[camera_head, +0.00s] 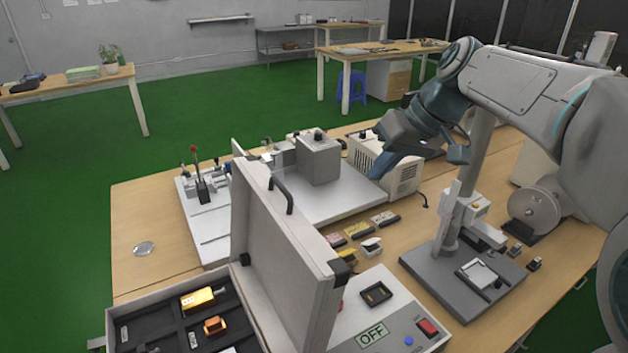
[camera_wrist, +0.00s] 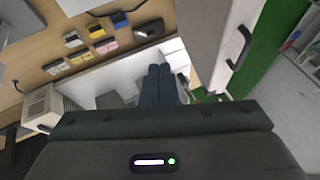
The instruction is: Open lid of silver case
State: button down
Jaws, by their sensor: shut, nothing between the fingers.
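The silver case (camera_head: 150,297) is at the lower left of the head view, its base partly cut off by the bottom edge. Its lid (camera_head: 290,262) stands raised, roughly upright, and a dark handle (camera_head: 283,193) sits on its outer side. Yellow and orange items (camera_head: 198,300) lie in the dark interior. My gripper (camera_head: 377,174) is shut and empty, above the table behind and to the right of the lid, apart from it. In the wrist view, my gripper's closed fingers (camera_wrist: 160,72) show at the centre, with the pale lid (camera_wrist: 213,35) and its handle (camera_wrist: 240,45) to their right.
A grey box-shaped device (camera_head: 318,160) on a base plate stands behind the lid. A beige vented unit (camera_head: 400,178) is close to my gripper. A stand (camera_head: 465,270) is at the right. Small coloured boxes (camera_head: 357,230) and an OFF panel (camera_head: 372,335) lie beside the lid.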

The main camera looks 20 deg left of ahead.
jog(key=w+a+n+g+y, duration=0.2)
jog(key=a+n, duration=0.1)
jog(key=a, duration=0.3)
jog(key=s+a+f+p, duration=0.1)
jog(key=s+a+f, duration=0.3)
jog(key=a, duration=0.5)
jog(key=shift+a+f+p, duration=0.25)
jog(key=shift+f+p, duration=0.05)
jog(key=shift+f, duration=0.55)
